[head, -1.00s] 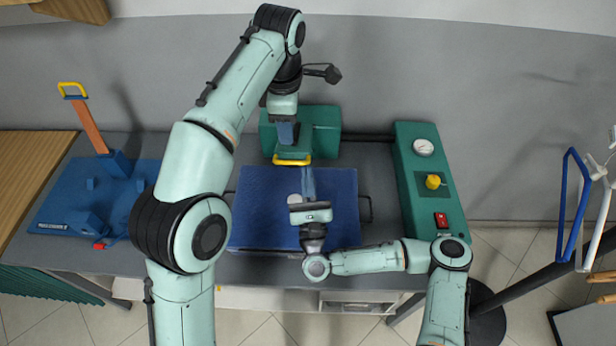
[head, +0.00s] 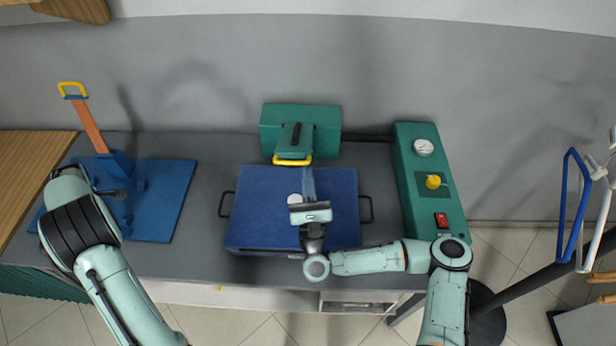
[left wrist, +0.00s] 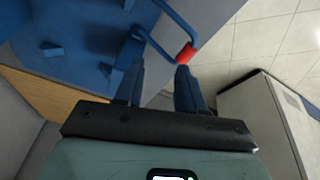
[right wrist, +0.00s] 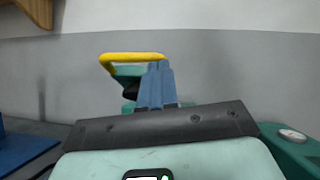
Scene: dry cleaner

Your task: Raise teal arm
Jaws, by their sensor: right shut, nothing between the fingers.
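The teal arm (head: 294,140) lies lowered at the front of a green machine body (head: 325,118). Its yellow handle (head: 292,160) faces me over the far edge of a blue padded board (head: 270,215). My right gripper (head: 309,178) is shut and empty above the board, its fingers pointing toward the handle. In the right wrist view, the shut fingers overlap the yellow handle (right wrist: 120,57); contact cannot be told. My left gripper (left wrist: 158,75) is open in the left wrist view, fingers apart near a red grip (left wrist: 186,53) on a blue bar. My left arm hides it in the head view.
A blue machine (head: 160,215) with an upright orange arm (head: 92,127) and yellow handle stands at the left. A green control box (head: 440,200) with gauge, yellow knob and red switch stands right. Blue and white hangers (head: 568,215) hang at far right.

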